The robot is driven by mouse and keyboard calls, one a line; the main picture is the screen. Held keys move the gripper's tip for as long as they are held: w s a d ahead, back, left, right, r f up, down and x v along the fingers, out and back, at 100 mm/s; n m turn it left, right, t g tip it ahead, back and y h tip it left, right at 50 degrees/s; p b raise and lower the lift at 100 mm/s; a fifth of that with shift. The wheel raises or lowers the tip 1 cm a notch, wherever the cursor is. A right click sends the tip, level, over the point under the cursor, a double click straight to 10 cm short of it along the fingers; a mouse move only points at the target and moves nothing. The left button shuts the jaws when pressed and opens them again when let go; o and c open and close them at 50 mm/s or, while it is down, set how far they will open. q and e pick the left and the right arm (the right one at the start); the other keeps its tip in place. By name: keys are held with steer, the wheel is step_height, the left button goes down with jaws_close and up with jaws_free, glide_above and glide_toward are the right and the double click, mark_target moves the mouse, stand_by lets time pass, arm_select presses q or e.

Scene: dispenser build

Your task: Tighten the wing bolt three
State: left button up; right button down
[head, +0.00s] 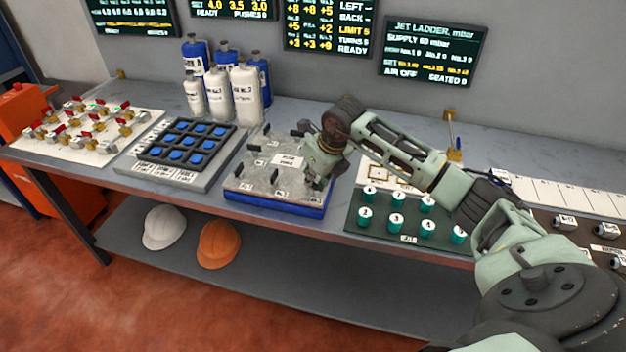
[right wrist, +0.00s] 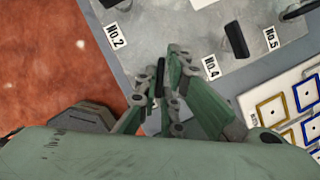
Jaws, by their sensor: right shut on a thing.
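A grey plate on a blue base (head: 275,206) lies on the bench and carries several black wing bolts, with a label in its middle. My right gripper (head: 322,172) is over the right part of this plate, its fingers pointing down. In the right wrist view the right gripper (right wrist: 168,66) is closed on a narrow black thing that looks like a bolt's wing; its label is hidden. Another black wing bolt (right wrist: 237,39) stands apart from the fingers, near the label No.4 (right wrist: 211,68). Labels No.2 and No.5 also show. The left gripper is out of view.
A tray of blue buttons (head: 190,165) and white and blue bottles (head: 247,95) are left of and behind the plate. A dark green board with teal pegs (head: 396,219) stands close on the right. Helmets (head: 219,245) sit on the lower shelf. Screens hang behind.

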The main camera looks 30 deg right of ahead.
steer(key=m+h+b, duration=0.1)
steer(key=m, duration=0.2)
steer(key=m+h+b, duration=0.1)
steer(key=m+b, duration=0.1)
steer(key=m, duration=0.1)
steer(key=shift+w+a+m, duration=0.1)
steer(key=shift+a+m, duration=0.1)
steer(key=shift+m, duration=0.1)
steer(key=m+g+h+b, duration=0.1)
steer(key=m+h+b, duration=0.1)
steer(key=m, duration=0.2)
steer(key=shift+m, duration=0.4)
steer(key=shift+r+m, duration=0.1)
steer(key=shift+m, duration=0.2)
steer(key=c, duration=1.9)
jaws_free()
steer(key=shift+g, duration=0.3)
steer(key=v, duration=1.2)
